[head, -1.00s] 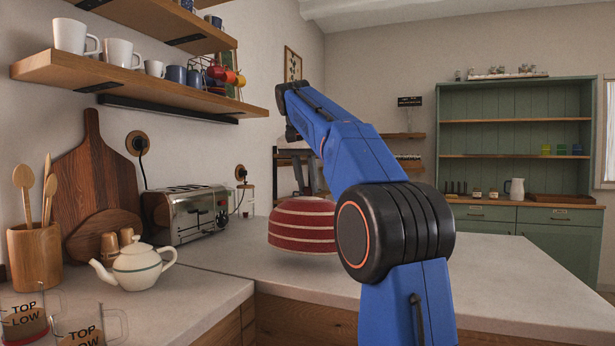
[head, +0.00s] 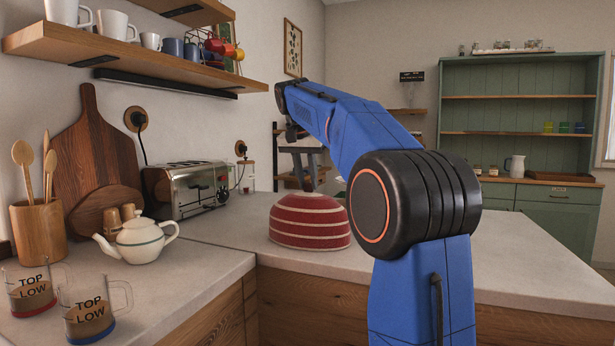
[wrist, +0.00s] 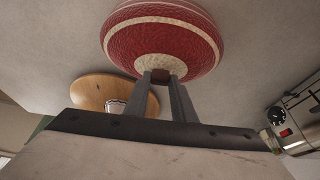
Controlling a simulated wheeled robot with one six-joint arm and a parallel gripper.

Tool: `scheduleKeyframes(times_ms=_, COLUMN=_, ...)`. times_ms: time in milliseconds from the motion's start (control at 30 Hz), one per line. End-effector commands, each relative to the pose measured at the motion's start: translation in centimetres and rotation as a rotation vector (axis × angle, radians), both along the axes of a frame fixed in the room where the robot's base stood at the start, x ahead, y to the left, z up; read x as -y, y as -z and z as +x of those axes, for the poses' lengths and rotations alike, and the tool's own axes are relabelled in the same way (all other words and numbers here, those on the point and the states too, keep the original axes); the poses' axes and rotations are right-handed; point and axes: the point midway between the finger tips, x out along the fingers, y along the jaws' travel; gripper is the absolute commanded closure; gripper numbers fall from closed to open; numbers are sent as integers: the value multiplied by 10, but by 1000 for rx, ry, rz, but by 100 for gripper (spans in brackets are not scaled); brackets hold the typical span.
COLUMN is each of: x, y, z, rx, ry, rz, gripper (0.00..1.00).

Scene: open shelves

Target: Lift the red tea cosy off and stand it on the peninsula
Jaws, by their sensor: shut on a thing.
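The red tea cosy (head: 309,222), domed with cream stripes, is upright at the peninsula (head: 500,262) surface, near its left part. I cannot tell for certain whether its base bears fully on the top. My gripper (head: 309,187) points down from above and is shut on the cosy's top. In the wrist view my gripper (wrist: 161,76) meets the pale crown of the cosy (wrist: 190,42); the crown's very tip is hidden between the fingers. A white teapot (head: 137,241) with a green band stands uncovered on the left counter (head: 170,285).
A toaster (head: 185,190) stands left of the cosy. Two glass mugs (head: 92,315) marked TOP LOW stand at the front left. The wrist view shows a round wooden board (wrist: 92,88) with a patterned vessel near the cosy. The peninsula's right part looks clear.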

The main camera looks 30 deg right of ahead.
Motion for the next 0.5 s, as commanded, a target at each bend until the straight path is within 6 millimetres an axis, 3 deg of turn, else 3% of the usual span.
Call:
scheduleKeyframes(times_ms=267, x=0, y=1, z=0, rx=1, ry=0, rz=-1, gripper=95)
scheduleKeyframes(times_ms=300, x=0, y=1, z=0, rx=0, ry=0, rz=0, gripper=75)
scheduleKeyframes(times_ms=367, x=0, y=1, z=0, rx=0, ry=0, rz=0, gripper=60)
scheduleKeyframes(times_ms=400, x=0, y=1, z=0, rx=0, ry=0, rz=0, gripper=55)
scheduleKeyframes(times_ms=500, x=0, y=1, z=0, rx=0, ry=0, rz=0, gripper=55)
